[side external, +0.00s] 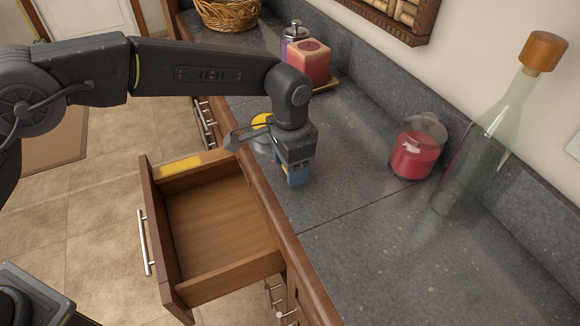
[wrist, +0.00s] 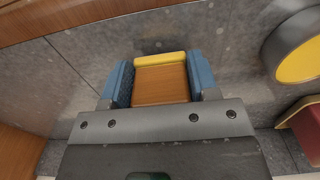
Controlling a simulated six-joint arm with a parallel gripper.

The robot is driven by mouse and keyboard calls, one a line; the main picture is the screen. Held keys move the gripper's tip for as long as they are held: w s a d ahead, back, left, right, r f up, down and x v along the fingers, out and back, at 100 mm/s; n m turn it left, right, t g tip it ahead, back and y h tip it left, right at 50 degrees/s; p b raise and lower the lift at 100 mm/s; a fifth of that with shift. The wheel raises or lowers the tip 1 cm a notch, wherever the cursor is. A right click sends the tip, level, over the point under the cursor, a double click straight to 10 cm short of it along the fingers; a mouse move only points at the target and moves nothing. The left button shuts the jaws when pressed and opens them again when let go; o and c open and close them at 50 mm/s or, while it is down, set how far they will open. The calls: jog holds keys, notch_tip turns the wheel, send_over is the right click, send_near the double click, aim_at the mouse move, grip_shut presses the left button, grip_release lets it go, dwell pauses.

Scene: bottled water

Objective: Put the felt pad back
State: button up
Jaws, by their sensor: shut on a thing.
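My gripper (side external: 294,178) is low over the grey counter, just right of the open drawer. In the wrist view its two blue fingers are shut on a block with a wood-brown top and a yellow edge, which I take to be the felt pad (wrist: 161,84). In the side view the fingers mostly hide it. I cannot tell whether its underside touches the counter. The open drawer (side external: 222,222) has a bare wooden floor, with a flat yellow piece (side external: 181,164) at its far end.
A round yellow-topped thing (side external: 262,121) stands just behind my gripper; it also shows in the wrist view (wrist: 300,58). A red jar (side external: 414,155) and a tall corked bottle (side external: 480,150) stand to the right. A red box (side external: 307,64) and a basket (side external: 228,14) are farther back. The front counter is clear.

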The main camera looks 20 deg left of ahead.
jog(key=shift+f, duration=0.65)
jog(key=shift+f, duration=0.1)
jog(key=o, duration=0.9)
notch_tip(320, 180, up, 12)
jog(key=shift+f, duration=0.1)
jog(key=shift+r, duration=0.25)
jog(key=shift+a, duration=0.1)
